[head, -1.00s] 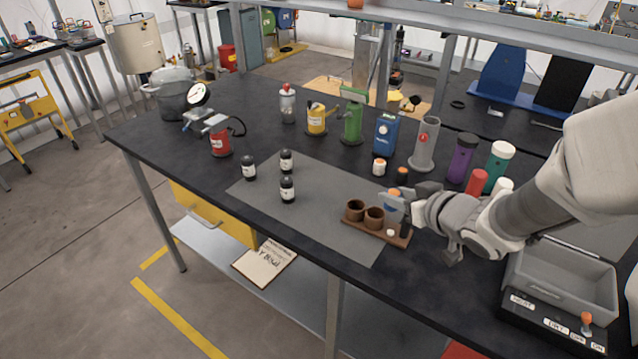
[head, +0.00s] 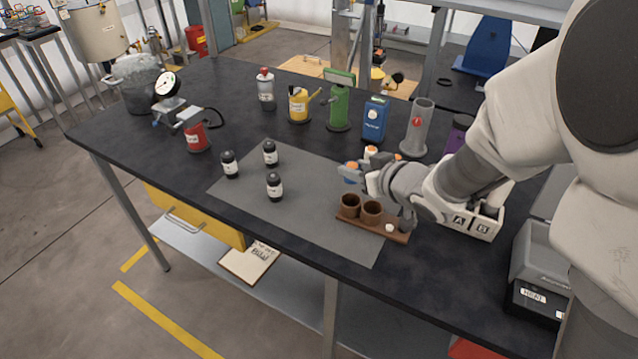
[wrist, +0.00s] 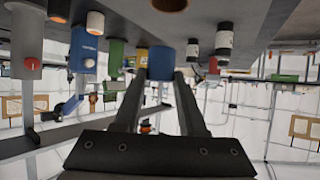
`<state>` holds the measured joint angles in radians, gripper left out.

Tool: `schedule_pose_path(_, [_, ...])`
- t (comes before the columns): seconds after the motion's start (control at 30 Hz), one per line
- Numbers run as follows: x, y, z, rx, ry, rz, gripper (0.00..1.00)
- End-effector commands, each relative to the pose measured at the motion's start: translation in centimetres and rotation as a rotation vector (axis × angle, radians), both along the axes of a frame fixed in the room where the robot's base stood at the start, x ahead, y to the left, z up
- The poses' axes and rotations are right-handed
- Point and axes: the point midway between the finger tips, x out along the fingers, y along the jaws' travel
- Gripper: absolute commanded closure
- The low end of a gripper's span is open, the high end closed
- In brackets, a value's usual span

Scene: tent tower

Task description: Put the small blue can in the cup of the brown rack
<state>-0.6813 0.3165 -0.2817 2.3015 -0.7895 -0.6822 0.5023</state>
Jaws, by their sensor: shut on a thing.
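The brown rack (head: 398,237) lies on the grey mat near the table's front edge. It has a left cup (head: 350,206) and a right cup (head: 371,212); both look empty. My gripper (head: 352,173) is shut on the small blue can (wrist: 160,62), whose blue side shows between the fingers in the wrist view. In the head view the can is mostly hidden by my gripper, which appears just above and behind the left cup, apart from it. Part of a brown cup (wrist: 170,4) shows at the top edge of the wrist view.
Several black bottles (head: 274,187) stand on the mat left of the rack. Behind my gripper are a white jar with an orange lid (head: 371,152), a blue box (head: 375,120) and a grey cylinder (head: 417,130). A white bin marked A and B (head: 480,228) stands to the right.

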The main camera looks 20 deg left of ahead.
Motion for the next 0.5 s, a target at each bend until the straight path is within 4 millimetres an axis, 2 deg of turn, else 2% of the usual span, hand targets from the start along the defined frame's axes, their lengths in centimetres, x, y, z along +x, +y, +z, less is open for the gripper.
schedule_pose_path(0.03, [-0.3,1.3,-1.0,-0.002,0.001,0.007,1.00])
schedule_pose_path(0.3, [-1.2,6.2,-4.0,-0.003,0.000,0.005,1.00])
schedule_pose_path(0.5, [-1.5,8.3,-5.1,-0.002,-0.001,0.003,1.00])
